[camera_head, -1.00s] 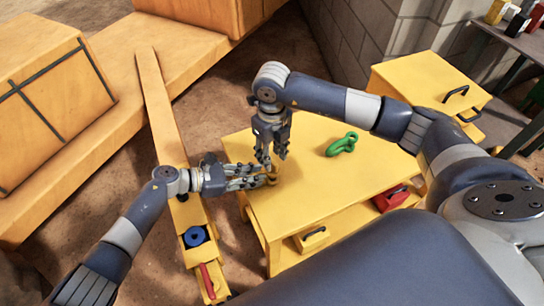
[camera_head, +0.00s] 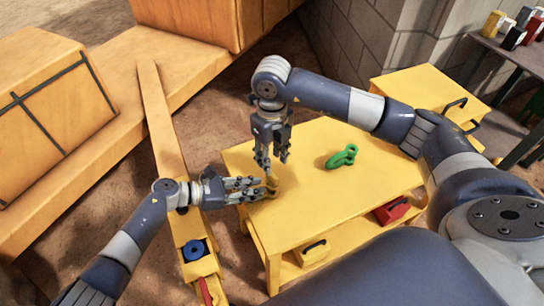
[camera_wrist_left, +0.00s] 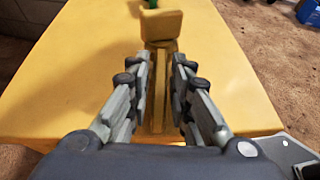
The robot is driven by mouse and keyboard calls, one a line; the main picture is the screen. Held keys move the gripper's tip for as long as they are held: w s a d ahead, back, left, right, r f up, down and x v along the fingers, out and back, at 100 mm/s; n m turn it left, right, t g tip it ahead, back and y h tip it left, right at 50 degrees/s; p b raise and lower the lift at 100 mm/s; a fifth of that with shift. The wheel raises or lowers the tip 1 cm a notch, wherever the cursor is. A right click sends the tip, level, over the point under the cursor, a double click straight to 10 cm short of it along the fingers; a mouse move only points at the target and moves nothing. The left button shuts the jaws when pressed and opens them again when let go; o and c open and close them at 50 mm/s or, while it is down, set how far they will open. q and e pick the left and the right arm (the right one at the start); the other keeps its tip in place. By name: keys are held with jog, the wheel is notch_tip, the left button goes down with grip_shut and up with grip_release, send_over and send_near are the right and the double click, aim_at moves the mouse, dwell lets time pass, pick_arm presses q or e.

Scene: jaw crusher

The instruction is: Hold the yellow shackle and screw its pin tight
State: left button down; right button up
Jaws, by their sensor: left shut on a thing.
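The yellow shackle (camera_head: 272,183) is at the left edge of the yellow table (camera_head: 330,205), small and partly hidden by my fingers. My left gripper (camera_head: 262,187) reaches in from the left and is shut on it. In the left wrist view, a yellow block-like part of the shackle (camera_wrist_left: 162,24) shows beyond the fingers of my left gripper (camera_wrist_left: 163,58), and a narrow yellow strip shows between them. My right gripper (camera_head: 273,163) points down just above the shackle, its fingers apart. I cannot make out the pin or whether the right fingers touch it.
A green shackle (camera_head: 342,156) lies on the table to the right, with clear tabletop around it. A red box (camera_head: 392,211) sits on the shelf below. A long yellow beam (camera_head: 160,125) runs at the left, with a blue round part (camera_head: 194,250).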

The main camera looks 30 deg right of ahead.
dwell(0.3)
pick_arm(q)
jog(key=c, duration=1.4)
grip_release()
jog(key=shift+o, duration=0.2)
pick_arm(e)
jog(key=shift+r+p, duration=0.95)
pick_arm(q)
jog(key=r+p+v, duration=0.1)
jog(key=v, duration=0.9)
jog(key=shift+d+r, duration=0.25)
jog(key=shift+d, duration=0.15)
pick_arm(e)
jog(key=shift+r, duration=0.6)
